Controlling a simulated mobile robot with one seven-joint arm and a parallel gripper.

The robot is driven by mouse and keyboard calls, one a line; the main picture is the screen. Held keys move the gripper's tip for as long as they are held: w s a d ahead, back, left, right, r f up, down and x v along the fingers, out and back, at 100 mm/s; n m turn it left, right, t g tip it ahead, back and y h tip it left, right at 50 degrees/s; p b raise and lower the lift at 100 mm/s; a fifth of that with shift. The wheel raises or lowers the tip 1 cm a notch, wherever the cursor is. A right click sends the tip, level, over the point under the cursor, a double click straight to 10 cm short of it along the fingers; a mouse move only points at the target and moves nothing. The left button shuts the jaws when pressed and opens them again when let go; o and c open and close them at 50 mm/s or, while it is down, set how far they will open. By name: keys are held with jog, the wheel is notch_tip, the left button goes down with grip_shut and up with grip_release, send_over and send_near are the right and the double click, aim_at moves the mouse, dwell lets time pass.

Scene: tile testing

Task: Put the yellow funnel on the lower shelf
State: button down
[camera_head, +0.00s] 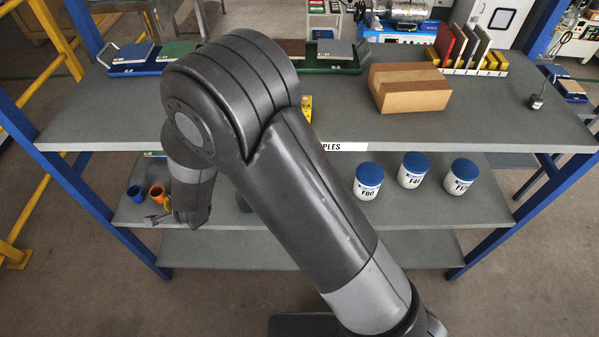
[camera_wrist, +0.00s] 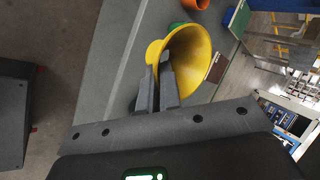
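The yellow funnel (camera_wrist: 195,58) shows in the wrist view, its wide mouth turned toward the camera. My gripper (camera_wrist: 162,85) has its two grey fingers close together at the funnel's rim, with the wall between them. In the head view my gripper (camera_head: 172,214) hangs low at the left, over the front of the shelf below the top one. The funnel does not show there; my arm seems to hide it. That lower shelf (camera_head: 320,210) also runs past the right of my arm. Whether the funnel touches the shelf cannot be told.
A blue cup (camera_head: 135,193) and an orange cup (camera_head: 157,193) stand left of my gripper. Three white jars with blue lids (camera_head: 411,170) stand on the right of the lower shelf.

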jog(key=w+d+f+m+t+h, duration=0.1)
jog(key=w+f+m, duration=0.15)
jog(key=w, duration=0.35)
jog(key=w+d+f+m+t+h, duration=0.1)
jog(key=w+m+h, duration=0.15)
jog(key=w, duration=0.25)
jog(key=shift+y, duration=0.35)
jog(key=f, duration=1)
jog(key=shift+w+d, duration=0.2)
jog(key=c, duration=2.1)
grip_release()
jog(key=o, duration=0.5)
jog(key=v, duration=1.2)
jog(key=shift+r, duration=0.1)
jog(key=shift+w, duration=0.1)
